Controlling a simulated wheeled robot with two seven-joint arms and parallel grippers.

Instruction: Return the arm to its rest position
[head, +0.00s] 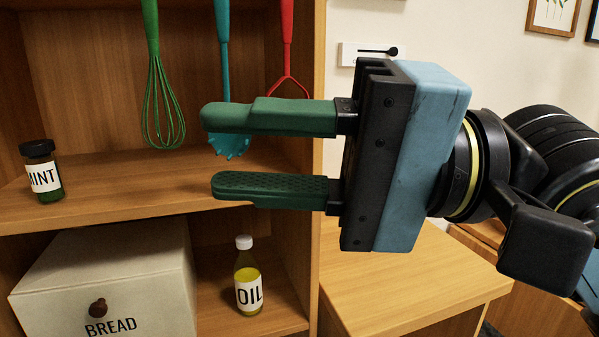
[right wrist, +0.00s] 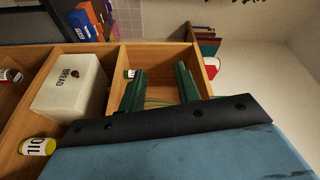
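My right gripper (head: 214,151) reaches in from the right in the head view, its two green fingers apart and pointing left in front of the wooden shelf unit (head: 318,150). It is open, with nothing held between the fingers. In the right wrist view the fingers (right wrist: 160,70) are also apart, with thin green wires visible behind them. My right arm (head: 520,190) extends to the right edge of the head view. My left arm and left gripper are in neither view.
A green whisk (head: 161,105), a teal utensil (head: 223,60) and a red utensil (head: 287,50) hang in the shelf unit. A mint jar (head: 42,175) stands on the shelf. Below are a bread box (head: 110,270) and an oil bottle (head: 246,272). A wooden counter (head: 430,275) lies right.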

